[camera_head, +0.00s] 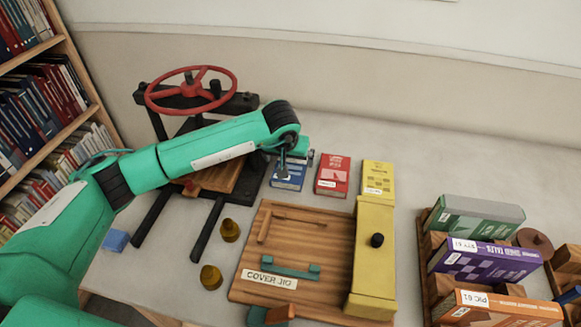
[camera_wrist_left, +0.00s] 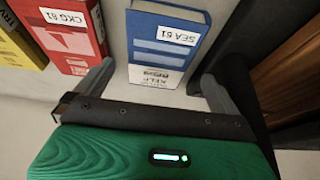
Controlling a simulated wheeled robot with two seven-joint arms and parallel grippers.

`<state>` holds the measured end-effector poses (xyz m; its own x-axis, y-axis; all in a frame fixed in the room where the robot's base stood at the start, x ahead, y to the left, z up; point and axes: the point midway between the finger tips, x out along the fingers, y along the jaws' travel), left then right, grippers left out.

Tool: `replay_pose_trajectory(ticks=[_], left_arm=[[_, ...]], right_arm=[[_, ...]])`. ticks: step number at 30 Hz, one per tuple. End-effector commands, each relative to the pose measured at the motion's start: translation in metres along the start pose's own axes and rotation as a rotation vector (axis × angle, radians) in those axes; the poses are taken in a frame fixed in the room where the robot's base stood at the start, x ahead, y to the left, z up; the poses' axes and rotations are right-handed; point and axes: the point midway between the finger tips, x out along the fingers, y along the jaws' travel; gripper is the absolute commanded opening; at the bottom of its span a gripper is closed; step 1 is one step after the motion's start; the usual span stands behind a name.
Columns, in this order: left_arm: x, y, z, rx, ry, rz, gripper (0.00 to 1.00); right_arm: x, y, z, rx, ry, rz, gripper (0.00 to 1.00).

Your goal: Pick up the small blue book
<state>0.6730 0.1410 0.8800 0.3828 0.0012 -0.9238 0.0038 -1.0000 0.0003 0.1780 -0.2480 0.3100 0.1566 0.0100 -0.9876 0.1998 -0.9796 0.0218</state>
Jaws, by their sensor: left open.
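The small blue book (camera_head: 287,182) lies on the table beside the red book, at the left end of a row of three. In the left wrist view the blue book (camera_wrist_left: 168,32) shows a white "SEA 61" label and pale stripes. My left gripper (camera_head: 284,167) is open above it and partly covers it in the head view. In the wrist view the fingers of my left gripper (camera_wrist_left: 158,72) stand on either side of the book's near end, apart from each other, with nothing visibly clamped. My right gripper is not in view.
A press with a red wheel (camera_head: 190,90) is close on the left. A wooden cover jig (camera_head: 310,235) lies in front; a rack of larger books (camera_head: 430,270) is at right.

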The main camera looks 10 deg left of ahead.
Motion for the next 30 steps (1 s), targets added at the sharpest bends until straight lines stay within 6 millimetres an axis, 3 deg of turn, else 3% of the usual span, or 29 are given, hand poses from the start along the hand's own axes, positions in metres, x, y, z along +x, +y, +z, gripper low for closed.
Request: replay_pose_trajectory(ticks=[10, 19, 27, 30], left_arm=[[0.044, 0.001, -0.001, -0.001, -0.003, 0.000, 1.00], [0.051, 0.000, -0.002, 0.001, 0.000, 0.000, 1.00], [0.050, 0.001, -0.002, 0.000, 0.001, 0.000, 0.52], [0.050, 0.001, -0.002, 0.000, 0.001, 0.000, 0.52]], right_arm=[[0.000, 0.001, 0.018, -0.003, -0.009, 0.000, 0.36], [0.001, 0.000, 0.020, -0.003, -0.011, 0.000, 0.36], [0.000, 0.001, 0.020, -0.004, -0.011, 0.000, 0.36], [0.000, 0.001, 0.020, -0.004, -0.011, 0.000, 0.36]])
